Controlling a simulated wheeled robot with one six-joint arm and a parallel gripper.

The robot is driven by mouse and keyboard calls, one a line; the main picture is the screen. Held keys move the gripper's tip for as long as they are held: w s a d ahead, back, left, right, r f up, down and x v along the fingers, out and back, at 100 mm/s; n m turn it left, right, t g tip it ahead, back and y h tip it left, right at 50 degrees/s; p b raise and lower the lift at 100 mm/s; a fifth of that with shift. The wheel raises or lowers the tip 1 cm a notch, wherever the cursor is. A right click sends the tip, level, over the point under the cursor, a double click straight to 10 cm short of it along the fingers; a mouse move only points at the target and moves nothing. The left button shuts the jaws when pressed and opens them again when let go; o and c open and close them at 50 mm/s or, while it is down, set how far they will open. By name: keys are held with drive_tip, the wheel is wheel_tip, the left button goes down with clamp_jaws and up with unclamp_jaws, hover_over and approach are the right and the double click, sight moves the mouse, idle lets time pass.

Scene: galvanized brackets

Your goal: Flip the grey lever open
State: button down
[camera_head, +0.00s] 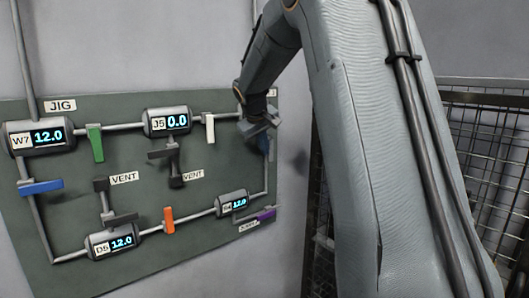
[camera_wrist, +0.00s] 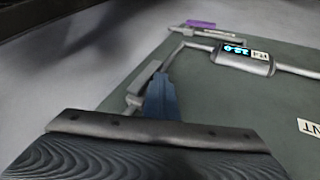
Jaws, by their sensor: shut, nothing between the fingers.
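My gripper (camera_head: 263,143) is at the right side of the dark green board, over the right-hand pipe. Its dark blue fingers (camera_wrist: 161,98) are shut with nothing between them. In the wrist view a light grey lever (camera_wrist: 146,75) lies just left of the fingers, slanting nearly along the pipe. The fingers overlap or sit right beside it; I cannot tell if they touch. In the head view my gripper and wrist mostly hide this spot. Two darker grey levers (camera_head: 162,154) (camera_head: 124,219) sit across the vent pipes.
The board (camera_head: 70,115) also carries green (camera_head: 95,143), white (camera_head: 209,128), blue (camera_head: 41,187), orange (camera_head: 168,219) and purple (camera_head: 266,213) levers. Several displays, such as J5 (camera_head: 168,122), sit along the pipes. A wire mesh fence (camera_head: 490,150) stands at the right.

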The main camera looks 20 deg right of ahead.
drive_tip(key=a, duration=0.2)
drive_tip(key=a+f+b, duration=0.1)
drive_tip(key=shift+s+a, duration=0.2)
drive_tip(key=shift+s, duration=0.1)
drive_tip(key=a+f+b+v, duration=0.1)
drive_tip(key=b+v, duration=0.2)
drive_tip(key=v, duration=0.7)
drive_tip(key=s+a+f+g+y, duration=0.1)
drive_tip(key=s+a+f+y, duration=0.15)
drive_tip(key=s+f, duration=0.6)
drive_tip(key=s+a+f+g+y, duration=0.15)
drive_tip(key=s+a+f, duration=0.3)
drive_tip(key=f, duration=0.65)
drive_tip(key=s+a+f+g, duration=0.1)
drive_tip(key=s+a+f, duration=0.1)
drive_tip(key=s+f, duration=0.4)
drive_tip(key=s+a+f+m+g, duration=0.1)
drive_tip(key=s+f, duration=0.6)
drive_tip(key=s, duration=0.4)
drive_tip(key=shift+s+a+y, duration=0.15)
drive_tip(key=shift+a+y, duration=0.15)
drive_tip(key=shift+a, duration=0.1)
drive_tip(key=shift+d, duration=0.1)
